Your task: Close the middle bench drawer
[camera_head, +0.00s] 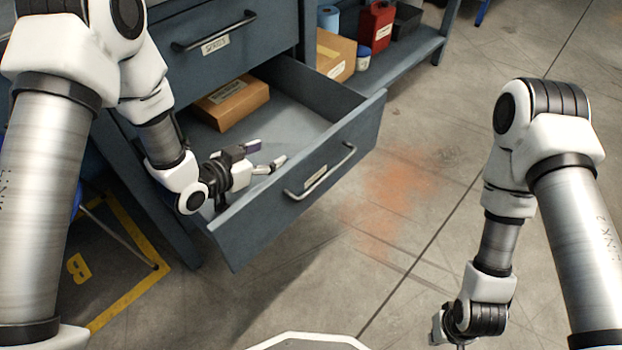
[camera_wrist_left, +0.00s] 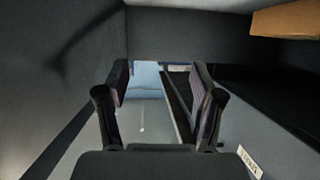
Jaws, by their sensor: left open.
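A blue-grey drawer (camera_head: 350,128) stands pulled far out of the bench, below a shut drawer (camera_head: 205,55). Its front has a metal bar handle (camera_head: 320,172) and a small label. A brown box (camera_head: 232,103) lies inside toward the back left. My left gripper (camera_head: 268,155) is open and empty, over the drawer's interior and behind its front panel. I cannot tell whether it touches the drawer. Its two spread fingers (camera_wrist_left: 158,88) show in the left wrist view, with nothing between them. My right gripper (camera_head: 455,335) is low at the bottom right, its fingers mostly hidden.
A lower shelf (camera_head: 405,58) at the back holds a cardboard box (camera_head: 335,55), a red can (camera_head: 376,25), a blue roll (camera_head: 328,18) and a dark bin (camera_head: 405,22). Yellow floor marking (camera_head: 130,300) lies at left. The concrete floor before the drawer is clear, with a reddish stain (camera_head: 392,190).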

